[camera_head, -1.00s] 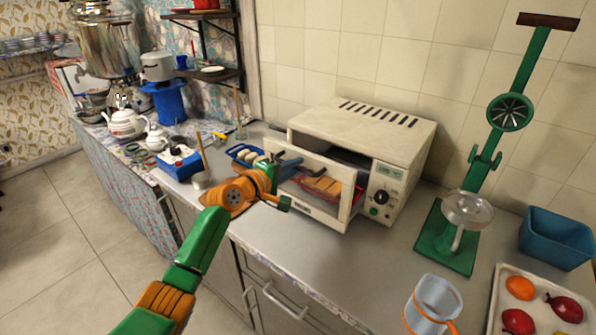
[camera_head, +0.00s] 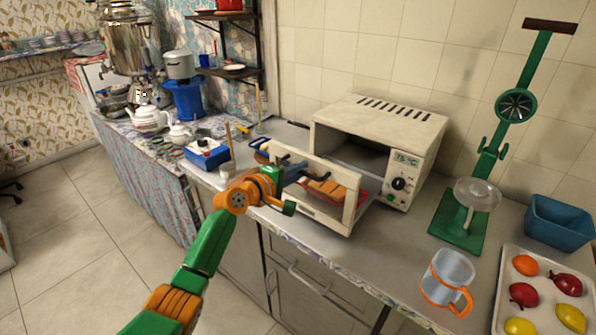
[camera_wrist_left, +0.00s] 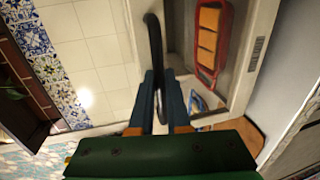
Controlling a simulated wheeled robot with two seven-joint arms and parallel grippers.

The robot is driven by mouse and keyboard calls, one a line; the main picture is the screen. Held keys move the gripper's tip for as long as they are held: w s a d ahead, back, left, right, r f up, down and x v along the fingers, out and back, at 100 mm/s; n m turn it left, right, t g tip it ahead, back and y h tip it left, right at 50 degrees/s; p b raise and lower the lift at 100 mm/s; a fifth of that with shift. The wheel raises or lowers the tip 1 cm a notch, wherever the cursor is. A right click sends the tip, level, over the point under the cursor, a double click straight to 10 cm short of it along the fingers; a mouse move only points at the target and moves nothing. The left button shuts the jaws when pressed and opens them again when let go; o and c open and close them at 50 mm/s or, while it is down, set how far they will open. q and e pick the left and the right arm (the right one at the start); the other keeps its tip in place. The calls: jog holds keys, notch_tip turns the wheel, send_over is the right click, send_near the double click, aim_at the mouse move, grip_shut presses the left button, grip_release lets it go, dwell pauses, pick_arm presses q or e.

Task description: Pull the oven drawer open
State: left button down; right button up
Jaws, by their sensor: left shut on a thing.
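The cream oven (camera_head: 380,125) stands on the counter against the tiled wall. Its drawer, with a framed window front (camera_head: 351,208), stands out from the oven body with a clear gap behind the front. A red tray with orange-brown slices (camera_head: 326,187) sits in the drawer; it also shows in the left wrist view (camera_wrist_left: 208,42). My left gripper (camera_head: 300,172) is at the drawer front. In the left wrist view, its blue fingers (camera_wrist_left: 164,88) are shut on the dark curved handle (camera_wrist_left: 154,40). My right gripper is out of view.
A green juicer press (camera_head: 465,215), a clear mug with orange trim (camera_head: 447,280), a blue bin (camera_head: 557,222) and a fruit tray (camera_head: 508,262) stand right of the oven. A blue box (camera_head: 206,154) and teapots (camera_head: 148,118) stand to the left.

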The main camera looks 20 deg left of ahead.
pick_arm(q)
jog(key=c, duration=0.9)
grip_release()
jog(key=shift+w+d, duration=0.1)
jog(key=v, duration=0.7)
jog(key=shift+f, duration=0.15)
